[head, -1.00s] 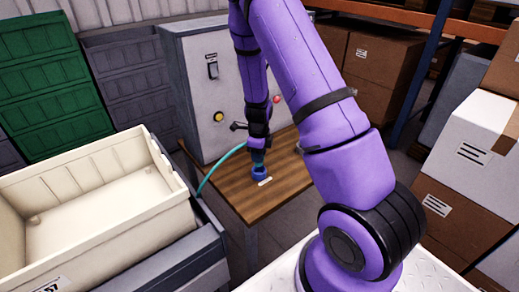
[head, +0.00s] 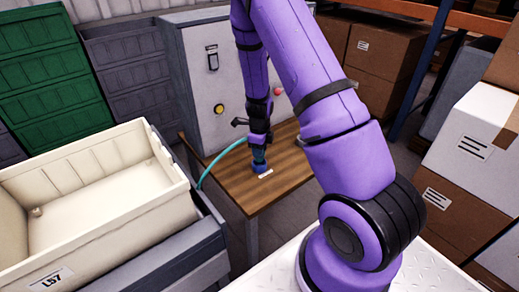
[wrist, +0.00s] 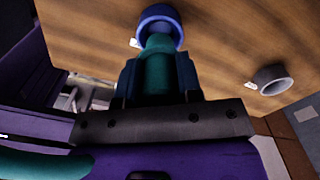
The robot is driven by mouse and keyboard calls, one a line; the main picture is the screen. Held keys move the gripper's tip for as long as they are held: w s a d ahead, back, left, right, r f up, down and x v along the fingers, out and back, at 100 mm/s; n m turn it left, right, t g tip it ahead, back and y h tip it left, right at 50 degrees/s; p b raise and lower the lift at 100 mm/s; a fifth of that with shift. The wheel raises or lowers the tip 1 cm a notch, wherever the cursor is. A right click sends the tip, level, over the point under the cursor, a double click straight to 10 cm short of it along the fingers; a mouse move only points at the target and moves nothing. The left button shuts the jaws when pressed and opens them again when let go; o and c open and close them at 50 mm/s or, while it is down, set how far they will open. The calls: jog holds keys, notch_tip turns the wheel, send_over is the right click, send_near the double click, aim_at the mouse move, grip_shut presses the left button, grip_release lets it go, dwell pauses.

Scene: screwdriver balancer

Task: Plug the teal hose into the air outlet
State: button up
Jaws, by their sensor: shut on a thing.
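My gripper (wrist: 159,78) is shut on the teal hose's end piece (wrist: 159,72), with a dark finger on each side. In the head view my gripper (head: 259,154) points down at the wooden table. The teal hose (head: 222,158) arcs up from the table's left edge to it. The end piece's tip lines up with a blue ring-shaped socket (wrist: 149,12) on the table, also in the head view (head: 261,169). How deep the tip sits in it cannot be told. A grey ring (wrist: 272,79) stands apart to the right in the wrist view. Which ring is the air outlet is not readable.
White labels lie beside both rings. A grey cabinet (head: 195,90) with a switch and yellow and red buttons stands behind the table (head: 225,184). A cream bin (head: 100,232) is at left. Cardboard boxes (head: 455,190) are at right. The table front is clear.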

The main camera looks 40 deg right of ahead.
jog(key=shift+f, duration=1.95)
jog(key=o, duration=1)
jog(key=shift+r, duration=0.1)
notch_tip(320, 180, up, 11)
jog(key=shift+f, duration=0.2)
